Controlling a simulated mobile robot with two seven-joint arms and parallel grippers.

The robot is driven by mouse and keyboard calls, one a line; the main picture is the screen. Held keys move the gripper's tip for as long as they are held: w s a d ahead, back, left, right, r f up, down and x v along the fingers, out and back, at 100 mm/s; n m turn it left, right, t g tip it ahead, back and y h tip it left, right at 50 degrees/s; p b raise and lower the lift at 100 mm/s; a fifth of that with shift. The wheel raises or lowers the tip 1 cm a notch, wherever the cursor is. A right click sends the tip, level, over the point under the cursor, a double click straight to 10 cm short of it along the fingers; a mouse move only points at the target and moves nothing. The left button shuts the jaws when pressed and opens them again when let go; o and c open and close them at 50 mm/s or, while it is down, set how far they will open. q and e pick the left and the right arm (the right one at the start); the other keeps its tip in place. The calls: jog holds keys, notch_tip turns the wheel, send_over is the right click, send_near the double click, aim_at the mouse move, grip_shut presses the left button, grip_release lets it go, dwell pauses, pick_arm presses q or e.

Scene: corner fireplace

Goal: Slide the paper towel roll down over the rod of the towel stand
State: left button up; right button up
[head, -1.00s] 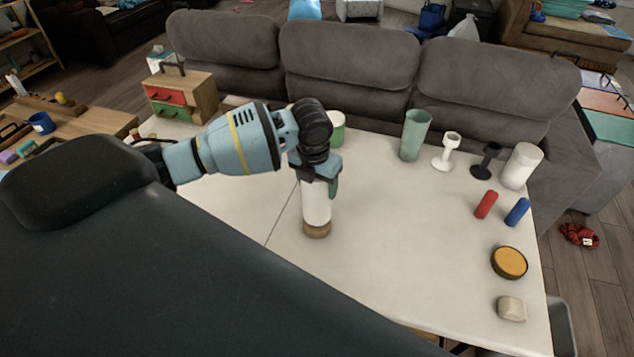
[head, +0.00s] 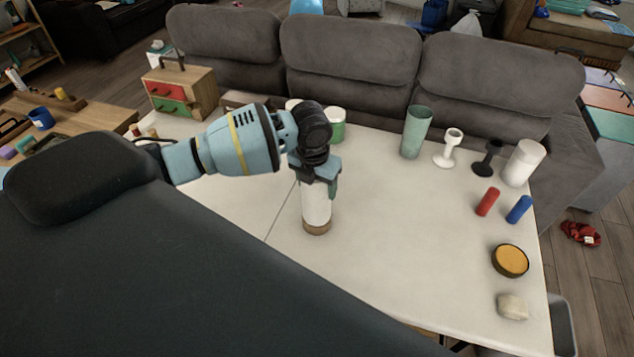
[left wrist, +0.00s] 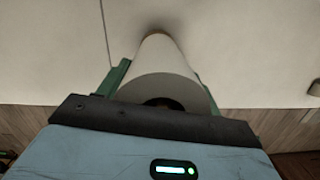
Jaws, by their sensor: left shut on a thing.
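The white paper towel roll (head: 316,206) stands upright on the white table, and it also shows in the left wrist view (left wrist: 162,58). My left gripper (head: 318,187) is shut on its upper part, with green fingers on either side of it in the left wrist view (left wrist: 163,82). The round wooden base of the towel stand (head: 317,230) shows directly under the roll, with little or no gap between them. The rod is hidden, and the hole in the roll's near end is dark. My right gripper is not in view.
A green cup (head: 416,132), a white holder (head: 449,149), a black holder (head: 488,158) and a white canister (head: 523,163) stand at the back right. The table (head: 400,240) right of the roll is clear.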

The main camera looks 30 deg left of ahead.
pick_arm(q)
jog(key=shift+r, duration=0.2)
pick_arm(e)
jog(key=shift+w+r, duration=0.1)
pick_arm(q)
jog(key=shift+r, duration=0.35)
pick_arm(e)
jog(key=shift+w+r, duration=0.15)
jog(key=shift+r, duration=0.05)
pick_arm(q)
jog(key=shift+r, duration=0.3)
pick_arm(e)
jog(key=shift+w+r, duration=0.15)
pick_arm(q)
jog(key=shift+f, duration=0.85)
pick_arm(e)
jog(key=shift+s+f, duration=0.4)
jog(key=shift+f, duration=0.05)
pick_arm(q)
jog(key=o, duration=1)
jog(key=shift+r, duration=0.1)
